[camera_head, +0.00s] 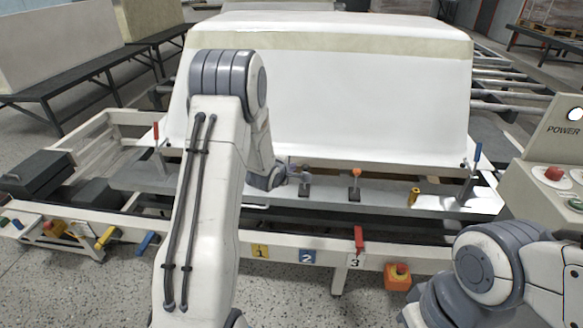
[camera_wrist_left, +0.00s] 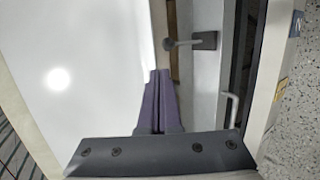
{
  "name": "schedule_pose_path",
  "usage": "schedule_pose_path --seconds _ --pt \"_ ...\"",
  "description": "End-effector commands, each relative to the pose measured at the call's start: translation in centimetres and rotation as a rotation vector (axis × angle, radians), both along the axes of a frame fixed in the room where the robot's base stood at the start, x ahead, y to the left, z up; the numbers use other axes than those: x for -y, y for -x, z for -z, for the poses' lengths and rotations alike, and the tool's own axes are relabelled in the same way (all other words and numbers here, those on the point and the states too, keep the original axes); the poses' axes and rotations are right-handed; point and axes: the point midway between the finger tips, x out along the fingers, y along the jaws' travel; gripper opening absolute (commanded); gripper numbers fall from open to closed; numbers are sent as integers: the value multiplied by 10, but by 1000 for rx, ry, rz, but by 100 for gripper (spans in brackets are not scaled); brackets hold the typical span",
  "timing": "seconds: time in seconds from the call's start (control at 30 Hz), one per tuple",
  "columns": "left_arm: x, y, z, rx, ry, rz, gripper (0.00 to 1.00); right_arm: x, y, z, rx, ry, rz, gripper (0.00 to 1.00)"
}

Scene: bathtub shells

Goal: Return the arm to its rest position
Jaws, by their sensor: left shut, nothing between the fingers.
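My left arm (camera_head: 215,190) rises through the middle of the head view and bends down at its elbow in front of the white shell (camera_head: 350,100). Its wrist shows low beside the shell's bottom edge; the fingers are mostly hidden there. In the left wrist view, the left gripper (camera_wrist_left: 157,82) has its two purple-grey fingers together, with nothing between them. The white shell (camera_wrist_left: 80,70) fills the left of that view. My right arm (camera_head: 490,265) shows at the lower right; its gripper is out of view.
A grey ledge (camera_head: 385,192) carries an orange-topped lever (camera_head: 356,175). A grey lever (camera_wrist_left: 190,42) stands near the left fingertips. The front rail has tags 1, 2 and 3 and a red clamp (camera_head: 359,240). A control box (camera_head: 545,165) stands at right.

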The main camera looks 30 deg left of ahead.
Motion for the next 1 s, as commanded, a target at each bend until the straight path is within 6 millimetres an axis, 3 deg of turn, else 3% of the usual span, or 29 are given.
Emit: schedule_pose_path --seconds 0.23,0.33,0.47,0.53,0.67,0.8,0.9,1.0 --pt "0 0 0 -1 -1 1 0 0 0 0 0 0 0 0" --pt "12 0 -9 -20 -31 33 0 0 0 -5 0 0 0 0" --pt "64 11 -40 -117 -170 185 0 0 0 -20 0 0 0 0" --pt "105 28 -63 -196 -287 326 0 0 0 -32 0 0 0 0" --pt "181 82 -102 -342 -513 645 0 0 0 -53 0 0 0 0" --pt "243 162 -138 -456 -730 1032 0 0 0 -74 0 0 0 0" --pt "273 227 -162 -504 -865 1331 0 0 0 -88 0 0 0 0" --pt "289 292 -181 -522 -976 1625 0 0 0 -100 0 0 0 0"
